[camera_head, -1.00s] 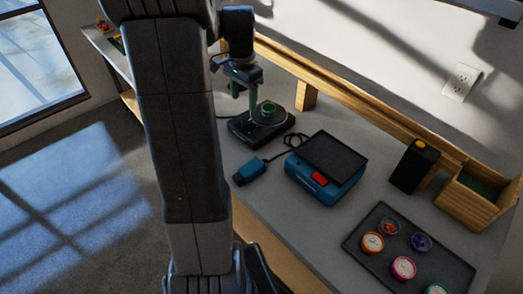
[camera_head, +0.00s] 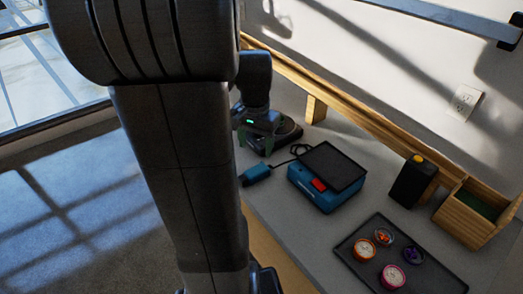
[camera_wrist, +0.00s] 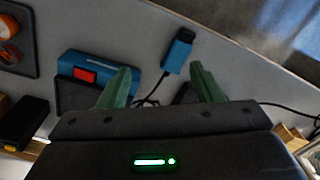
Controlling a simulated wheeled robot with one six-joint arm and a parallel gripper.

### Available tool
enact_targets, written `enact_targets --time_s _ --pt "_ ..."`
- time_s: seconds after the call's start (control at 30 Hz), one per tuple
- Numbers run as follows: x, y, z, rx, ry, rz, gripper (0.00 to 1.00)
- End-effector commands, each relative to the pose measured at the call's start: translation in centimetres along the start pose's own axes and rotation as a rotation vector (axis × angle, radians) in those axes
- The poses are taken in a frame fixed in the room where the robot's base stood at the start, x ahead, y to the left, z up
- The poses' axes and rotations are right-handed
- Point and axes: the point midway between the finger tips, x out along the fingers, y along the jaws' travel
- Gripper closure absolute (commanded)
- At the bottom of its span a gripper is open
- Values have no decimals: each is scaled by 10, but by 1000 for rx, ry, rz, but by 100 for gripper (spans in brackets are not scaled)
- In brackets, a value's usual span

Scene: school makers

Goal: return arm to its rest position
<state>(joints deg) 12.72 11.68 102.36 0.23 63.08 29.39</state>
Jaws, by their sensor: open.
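My gripper (camera_head: 256,140) is in front of the far left part of the grey workbench (camera_head: 345,222) in the head view. Its two green fingers also show in the wrist view (camera_wrist: 161,76), spread wide apart with nothing held between them. My dark arm fills the left middle of the head view. A black base with a round disc (camera_head: 288,133) is partly hidden behind my gripper.
A blue box with a red switch (camera_head: 318,184) and a blue plug-like piece (camera_head: 256,174) lie on the bench. A wooden rail (camera_head: 350,110) runs along the wall.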

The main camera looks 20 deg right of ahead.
Motion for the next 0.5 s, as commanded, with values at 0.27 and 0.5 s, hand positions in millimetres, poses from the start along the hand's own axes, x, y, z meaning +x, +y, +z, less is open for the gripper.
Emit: enact_targets --time_s 0.27,0.5 --pt "1 1 8 -31 2 -2 41" --pt "1 1 7 -30 2 -2 41"
